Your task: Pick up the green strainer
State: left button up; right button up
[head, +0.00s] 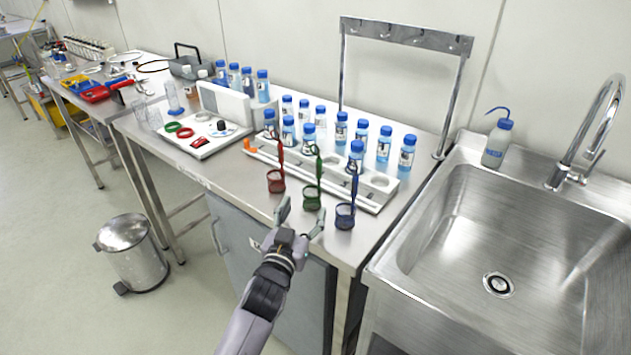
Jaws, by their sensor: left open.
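The green strainer (312,196) stands on the front edge of the steel bench, its cup at the bottom and its dark green handle rising upright. The red strainer (276,182) stands to its left and the blue strainer (345,214) to its right. My left gripper (300,211) is open and empty, in front of the green strainer, with its fingers spread left and right of the strainer's cup in the picture. I cannot tell whether a finger touches it. My right gripper is not in view.
Behind the strainers is a white rack (377,196) with several blue-capped bottles. A steel sink (540,215) with a tap is on the right. A hook frame (405,35) stands at the back. A pedal bin (135,255) is on the floor at left.

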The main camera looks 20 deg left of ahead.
aim_at(309, 198)
pick_arm(q)
jog(key=w, duration=0.4)
jog(key=w+p, duration=0.1)
jog(key=w, duration=0.3)
jog(key=shift+w+a+f, duration=0.2)
jog(key=shift+w, duration=0.15)
jog(key=shift+s, duration=0.1)
jog(key=c, duration=1.2)
jog(key=shift+o, duration=0.2)
